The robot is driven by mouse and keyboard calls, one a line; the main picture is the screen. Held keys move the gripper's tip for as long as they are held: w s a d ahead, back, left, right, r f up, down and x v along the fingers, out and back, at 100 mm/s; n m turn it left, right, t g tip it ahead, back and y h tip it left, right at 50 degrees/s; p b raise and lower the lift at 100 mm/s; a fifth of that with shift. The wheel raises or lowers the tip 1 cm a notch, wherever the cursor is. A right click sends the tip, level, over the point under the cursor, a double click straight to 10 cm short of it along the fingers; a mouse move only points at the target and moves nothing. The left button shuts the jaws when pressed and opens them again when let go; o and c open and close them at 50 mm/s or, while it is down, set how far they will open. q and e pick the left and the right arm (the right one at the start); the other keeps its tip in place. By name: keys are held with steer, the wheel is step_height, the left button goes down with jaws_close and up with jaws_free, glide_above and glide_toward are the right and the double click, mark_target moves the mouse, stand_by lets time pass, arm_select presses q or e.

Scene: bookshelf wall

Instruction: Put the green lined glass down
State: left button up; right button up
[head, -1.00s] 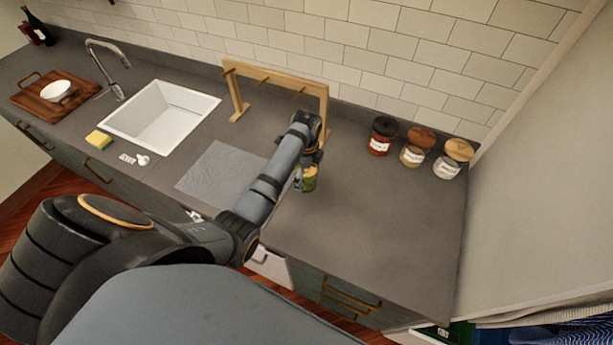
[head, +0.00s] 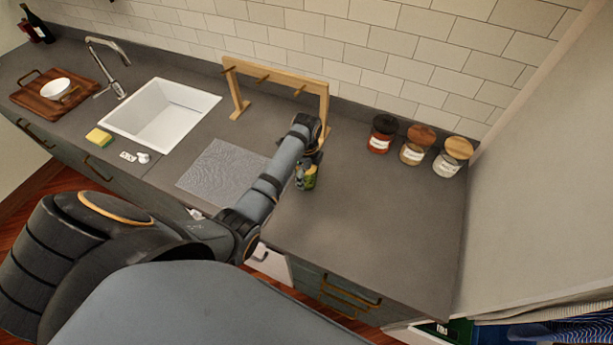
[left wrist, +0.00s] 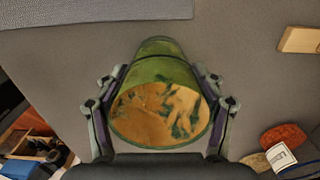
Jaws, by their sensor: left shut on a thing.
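The green lined glass (head: 308,178) is at the end of my left arm in the head view, over the counter to the right of the grey mat. My left gripper (head: 310,163) points down and is shut on the glass. In the left wrist view the glass (left wrist: 165,72) lies between the two fingers of the left gripper (left wrist: 160,100), and its orange-brown and green mottled end faces the camera. I cannot tell whether the glass touches the counter. My right gripper is not in view.
A grey mat (head: 222,172) lies left of the glass. A wooden rack (head: 323,92) stands behind. Several lidded jars stand back right, one with a dark lid (head: 382,134). The sink (head: 163,112) is left. The counter (head: 370,225) is clear to the right and front.

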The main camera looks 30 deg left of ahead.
arm_select(q)
step_height(320, 180, up, 3)
steer(key=shift+w+f+b, duration=0.15)
steer(key=shift+b, duration=0.15)
steer(key=s+a+r, duration=0.8)
steer(key=s+r, duration=0.2)
steer(key=s, duration=0.1)
steer(key=shift+s, duration=0.3)
steer(key=shift+b, duration=0.3)
